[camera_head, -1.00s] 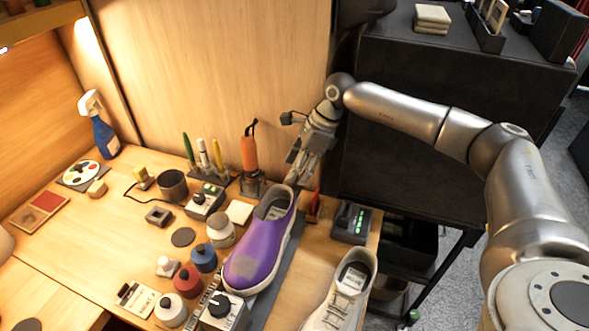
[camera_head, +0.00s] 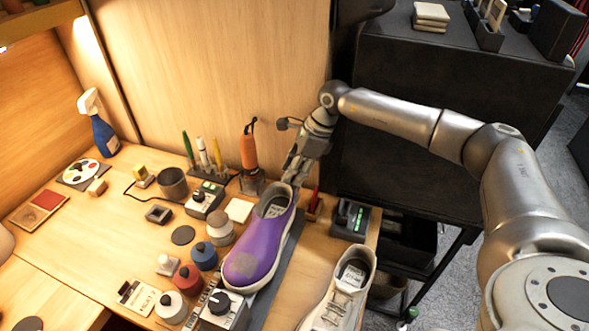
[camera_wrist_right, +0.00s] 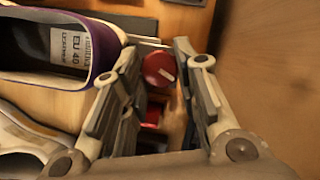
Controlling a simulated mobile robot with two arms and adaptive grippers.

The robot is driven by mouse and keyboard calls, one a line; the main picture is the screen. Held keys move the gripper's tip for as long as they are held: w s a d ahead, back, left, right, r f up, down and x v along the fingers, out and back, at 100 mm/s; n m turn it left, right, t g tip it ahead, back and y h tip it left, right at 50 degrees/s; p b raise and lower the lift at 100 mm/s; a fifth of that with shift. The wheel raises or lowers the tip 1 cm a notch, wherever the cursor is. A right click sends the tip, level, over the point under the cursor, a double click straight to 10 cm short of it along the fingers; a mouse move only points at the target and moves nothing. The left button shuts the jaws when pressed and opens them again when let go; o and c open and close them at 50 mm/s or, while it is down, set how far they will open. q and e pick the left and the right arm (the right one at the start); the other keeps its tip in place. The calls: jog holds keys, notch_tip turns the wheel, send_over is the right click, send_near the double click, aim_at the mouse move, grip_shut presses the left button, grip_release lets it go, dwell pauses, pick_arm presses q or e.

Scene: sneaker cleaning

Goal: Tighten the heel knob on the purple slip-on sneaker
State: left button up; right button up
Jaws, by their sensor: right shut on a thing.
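The purple slip-on sneaker (camera_head: 258,245) stands on a dark grey strip on the workbench, toe toward me, heel away. Its open collar, with a size label inside, also shows in the right wrist view (camera_wrist_right: 106,62). A red round knob (camera_wrist_right: 158,68) with a pale mark line sits just beyond the heel, between my right fingertips. My right gripper (camera_head: 294,178) reaches down behind the heel; in its wrist view (camera_wrist_right: 163,58) the fingers flank the knob and are shut on it. In the head view the fingers hide the knob. My left gripper is not in view.
A pale lace-up sneaker (camera_head: 340,290) stands right of the purple one. A dark device with green lights (camera_head: 350,220) is near the right edge. An orange-handled tool (camera_head: 249,150) stands behind, near the wooden wall.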

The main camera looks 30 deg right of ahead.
jog(key=shift+m+t, duration=0.3)
jog(key=shift+m, duration=0.3)
jog(key=o, duration=1)
jog(key=shift+r, duration=0.15)
jog(key=v, duration=1.2)
jog(key=shift+a, duration=0.15)
